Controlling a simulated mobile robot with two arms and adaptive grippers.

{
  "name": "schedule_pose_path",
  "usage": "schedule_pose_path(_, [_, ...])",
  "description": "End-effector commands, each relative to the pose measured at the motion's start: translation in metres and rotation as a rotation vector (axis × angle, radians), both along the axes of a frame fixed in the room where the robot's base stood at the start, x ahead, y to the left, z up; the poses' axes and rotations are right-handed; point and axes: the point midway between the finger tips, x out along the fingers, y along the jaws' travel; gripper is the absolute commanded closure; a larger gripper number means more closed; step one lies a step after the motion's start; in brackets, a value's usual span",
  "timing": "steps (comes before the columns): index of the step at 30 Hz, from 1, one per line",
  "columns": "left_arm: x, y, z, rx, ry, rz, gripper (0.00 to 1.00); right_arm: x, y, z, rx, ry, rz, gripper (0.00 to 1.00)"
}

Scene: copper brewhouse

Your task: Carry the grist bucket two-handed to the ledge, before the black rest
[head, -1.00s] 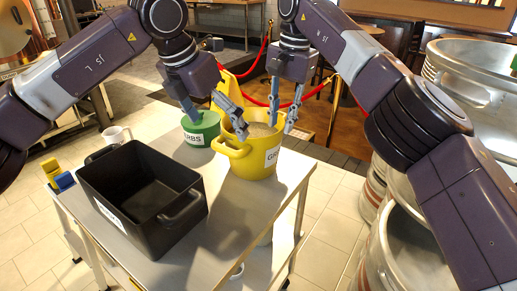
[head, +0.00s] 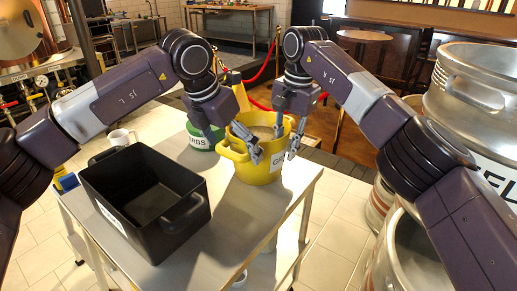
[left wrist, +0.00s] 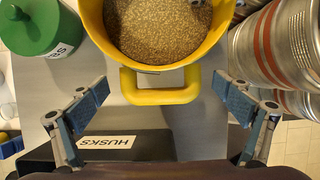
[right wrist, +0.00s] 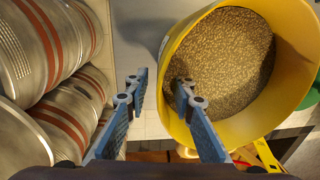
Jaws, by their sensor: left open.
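The yellow grist bucket (head: 262,171), full of pale grain, stands upright on the table. My left gripper (head: 236,144) is open at its near side. In the left wrist view, the bucket's yellow handle (left wrist: 160,97) lies between the spread fingers (left wrist: 162,90), apart from both. My right gripper (head: 289,138) is open at the bucket's right side. In the right wrist view, one finger overlaps the bucket (right wrist: 174,115) near its rim and the other is outside it; contact is unclear. I cannot make out the ledge or the black rest.
A black box labelled HUSKS (head: 118,192) takes up the table's left half. A green tub (head: 197,139) stands behind, beside the bucket. A white mug (head: 121,138) is at the back left. Large steel kegs (head: 470,95) crowd the right. Bare tabletop (head: 232,215) lies in front of the bucket.

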Motion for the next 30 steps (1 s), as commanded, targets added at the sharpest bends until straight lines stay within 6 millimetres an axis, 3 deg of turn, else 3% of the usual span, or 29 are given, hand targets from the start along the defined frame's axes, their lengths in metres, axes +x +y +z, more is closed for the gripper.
schedule_pose_path(6, [0.005,-0.004,-0.014,0.0,-0.001,-0.001,0.06,0.001,0.002,-0.016,0.001,0.001,0.0,0.77])
schedule_pose_path(15, [0.005,-0.004,-0.016,0.0,-0.002,-0.001,0.07,0.001,0.002,-0.017,0.001,-0.001,0.0,0.78])
schedule_pose_path(21, [0.005,-0.004,-0.015,0.001,-0.001,-0.001,0.29,0.001,0.002,-0.017,0.0,0.0,0.0,1.0])
schedule_pose_path(30, [0.005,-0.004,-0.015,0.001,-0.001,0.0,0.62,0.001,0.002,-0.016,0.0,0.0,0.0,1.0])
